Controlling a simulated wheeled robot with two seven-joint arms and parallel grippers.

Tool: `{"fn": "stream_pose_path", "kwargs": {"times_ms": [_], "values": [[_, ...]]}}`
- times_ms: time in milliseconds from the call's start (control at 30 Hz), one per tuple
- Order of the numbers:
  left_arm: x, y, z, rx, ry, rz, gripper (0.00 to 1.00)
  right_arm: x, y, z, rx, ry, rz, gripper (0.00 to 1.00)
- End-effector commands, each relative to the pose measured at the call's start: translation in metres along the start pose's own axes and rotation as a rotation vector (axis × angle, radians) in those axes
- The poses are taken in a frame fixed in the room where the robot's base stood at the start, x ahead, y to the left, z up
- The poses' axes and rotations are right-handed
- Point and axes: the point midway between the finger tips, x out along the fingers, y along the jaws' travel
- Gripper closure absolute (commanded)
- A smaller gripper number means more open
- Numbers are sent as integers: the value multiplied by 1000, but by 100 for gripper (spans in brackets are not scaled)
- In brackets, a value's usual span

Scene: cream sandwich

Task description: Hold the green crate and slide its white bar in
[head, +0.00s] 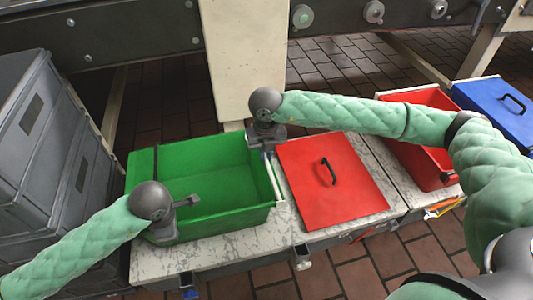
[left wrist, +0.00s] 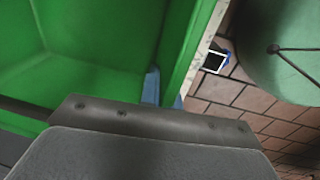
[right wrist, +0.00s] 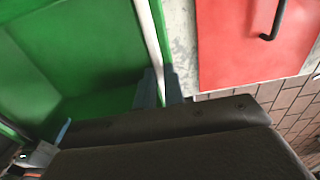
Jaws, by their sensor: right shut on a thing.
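The green crate (head: 215,219) stands open and empty on the marble-topped table. A thin white bar (head: 275,185) lies along its right rim; it also shows in the right wrist view (right wrist: 147,28). My right gripper (head: 267,153) is at the far right corner, shut on the white bar, with one finger on each side of it. My left gripper (head: 168,215) is at the crate's front left. In the left wrist view its fingers (left wrist: 166,92) straddle a green crate wall (left wrist: 185,50); whether they press on it is unclear. The far end of the bar is hidden by my right gripper.
A red lid (head: 335,180) with a black handle lies right of the crate. Grey stacked crates (head: 35,110) stand at the left. A red crate (head: 425,165) and a blue lid (head: 495,108) are farther right. A pale post (head: 240,60) rises behind the table.

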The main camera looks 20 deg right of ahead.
Motion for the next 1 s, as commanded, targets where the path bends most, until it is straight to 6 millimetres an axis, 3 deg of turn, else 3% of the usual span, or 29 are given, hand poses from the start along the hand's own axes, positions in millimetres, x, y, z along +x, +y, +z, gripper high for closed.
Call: {"fn": "stream_pose_path", "kwargs": {"times_ms": [500, 933, 1000], "values": [[0, 0, 0, 0, 0, 0, 100, 0, 75, 0, -1, 0, 2, 100], [0, 0, 1, 1, -2, 0, 100, 0, 84, -1, -3, 0, 4, 100], [0, 0, 1, 2, -2, 0, 100, 0, 84, -1, -3, 0, 4, 80]]}}
